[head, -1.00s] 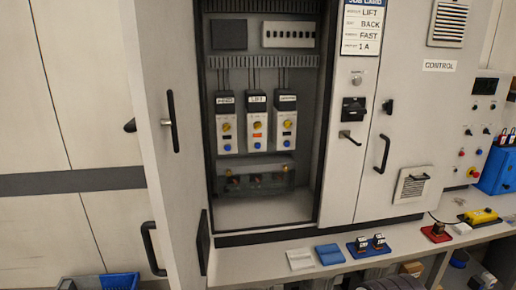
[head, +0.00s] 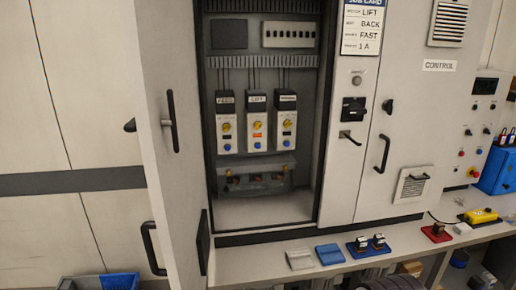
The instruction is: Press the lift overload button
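The lift overload unit (head: 257,122) is the middle one of three white modules in the open cabinet, under a label reading LIFT. It has a yellow dial (head: 257,124), a small lit orange window (head: 257,135) and a blue button (head: 257,144) low on its face. The left module (head: 226,123), whose label looks like FEED, and the right module (head: 287,123) look alike, but their windows are not lit orange. The right label is too small to read surely. My gripper is not in view, and nothing covers the lift unit.
The cabinet door (head: 160,130) stands open on the left. A bench ledge (head: 250,262) runs below, with a white block (head: 299,258), a blue block (head: 329,254) and a blue tray (head: 368,247) on it. A job card (head: 361,28) reads LIFT, BACK, FAST, 1 A.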

